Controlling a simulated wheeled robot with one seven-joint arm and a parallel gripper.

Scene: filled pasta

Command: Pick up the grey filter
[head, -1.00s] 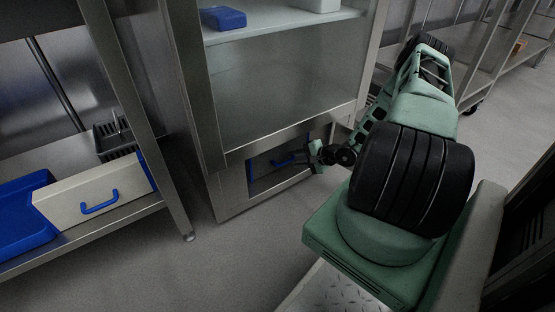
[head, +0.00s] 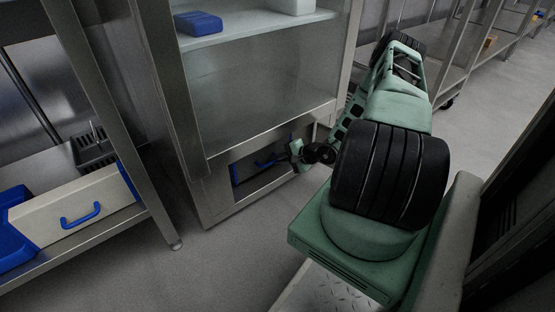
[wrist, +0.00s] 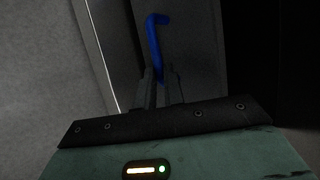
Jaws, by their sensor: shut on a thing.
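The grey filter is a dark grey panel with a blue handle (head: 268,162), set in the low opening of the steel cabinet. In the wrist view the filter's grey face (wrist: 195,45) and the blue handle (wrist: 155,38) are straight ahead of my gripper (wrist: 161,80). The two fingers are close together at the lower end of the handle, shut on it. The exact contact is dark and partly hidden. In the head view my gripper (head: 297,150) is at the right side of the opening, and my arm hides part of the area beside it.
The steel cabinet frame (head: 215,205) surrounds the opening. Its shelf above holds a blue box (head: 199,23). At left, a steel table holds a beige drawer-like box (head: 75,205) with a blue handle and a blue tray (head: 12,235). Grey floor in front is clear.

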